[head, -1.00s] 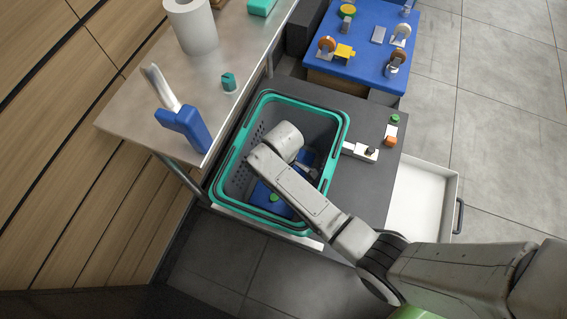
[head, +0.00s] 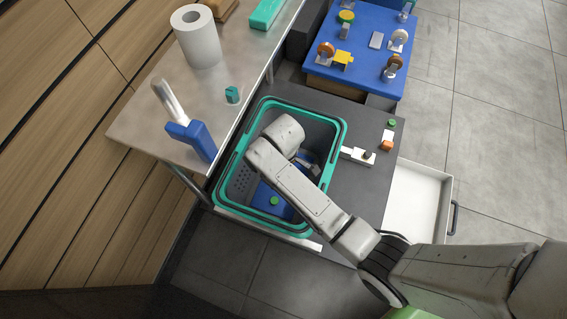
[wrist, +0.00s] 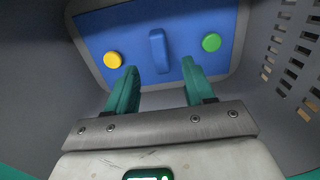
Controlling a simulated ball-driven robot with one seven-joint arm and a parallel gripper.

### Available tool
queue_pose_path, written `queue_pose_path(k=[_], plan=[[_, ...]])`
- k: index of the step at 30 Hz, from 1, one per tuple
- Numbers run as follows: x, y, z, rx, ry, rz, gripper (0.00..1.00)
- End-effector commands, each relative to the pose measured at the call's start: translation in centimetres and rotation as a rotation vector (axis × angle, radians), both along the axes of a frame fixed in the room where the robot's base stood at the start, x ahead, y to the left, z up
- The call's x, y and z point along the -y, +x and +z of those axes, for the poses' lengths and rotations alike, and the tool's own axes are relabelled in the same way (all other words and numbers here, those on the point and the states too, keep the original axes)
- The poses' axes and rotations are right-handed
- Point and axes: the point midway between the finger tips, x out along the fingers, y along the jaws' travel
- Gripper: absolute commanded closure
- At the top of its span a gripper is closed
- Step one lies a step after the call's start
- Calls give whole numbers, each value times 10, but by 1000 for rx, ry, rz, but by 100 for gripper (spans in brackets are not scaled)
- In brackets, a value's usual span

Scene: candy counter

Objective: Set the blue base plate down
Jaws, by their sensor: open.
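The blue base plate (wrist: 185,62) lies flat on the floor of the teal-rimmed grey basket (head: 335,139). It bears a yellow button (wrist: 113,60), a raised blue handle (wrist: 158,51) and a green button (wrist: 211,42). In the head view, part of the plate (head: 262,197) shows beside my wrist. My gripper (wrist: 159,68) is open, its two teal fingers spread below the handle in the wrist view, with nothing between them. The fingers look apart from the handle. In the head view my arm reaches into the basket and hides the fingers.
The basket walls surround my gripper. A metal counter at left holds a blue handled object (head: 190,138), a small teal piece (head: 232,94) and a paper roll (head: 196,38). A white fitting (head: 357,156) lies right of the basket. A blue board (head: 355,68) with several parts stands behind.

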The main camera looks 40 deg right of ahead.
Motion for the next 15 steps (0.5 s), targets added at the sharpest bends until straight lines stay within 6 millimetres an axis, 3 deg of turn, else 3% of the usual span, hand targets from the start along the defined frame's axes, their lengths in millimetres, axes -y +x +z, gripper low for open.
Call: queue_pose_path(k=[1, 6, 15], plan=[[0, 0, 17, 2, 0, 0, 47], [0, 0, 45, 1, 1, 0, 47], [0, 0, 62, 0, 0, 0, 47]])
